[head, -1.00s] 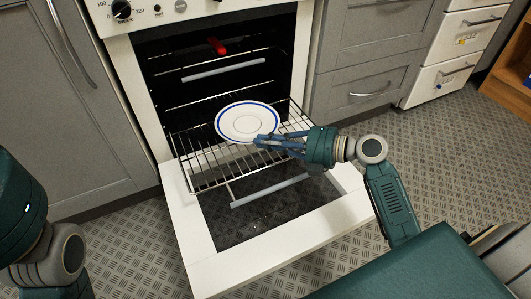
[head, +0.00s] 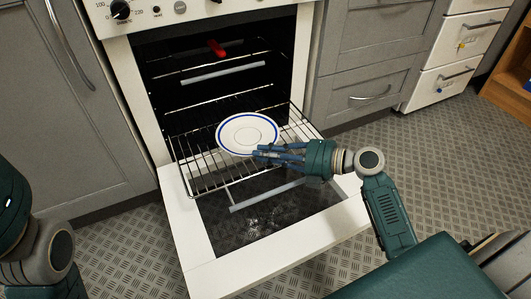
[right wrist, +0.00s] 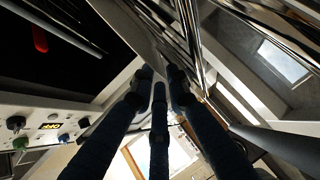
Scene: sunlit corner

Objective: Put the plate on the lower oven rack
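The white plate (head: 247,132) with blue rings lies flat over the pulled-out lower oven rack (head: 200,172) in the head view. I cannot tell whether it touches the wires. My right gripper (head: 262,153) is at the plate's near right rim, its fingers closed on that rim. In the right wrist view the three fingers (right wrist: 160,85) come close together at their tips, and a grey wedge there seems to be the plate edge-on. My left gripper is out of view; only part of my left arm shows at the lower left.
The oven door (head: 275,230) is folded down below the rack. A higher rack with a red item (head: 216,48) sits inside the oven. Grey cabinets (head: 75,120) and drawers (head: 370,92) flank the oven. The patterned floor at the right is clear.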

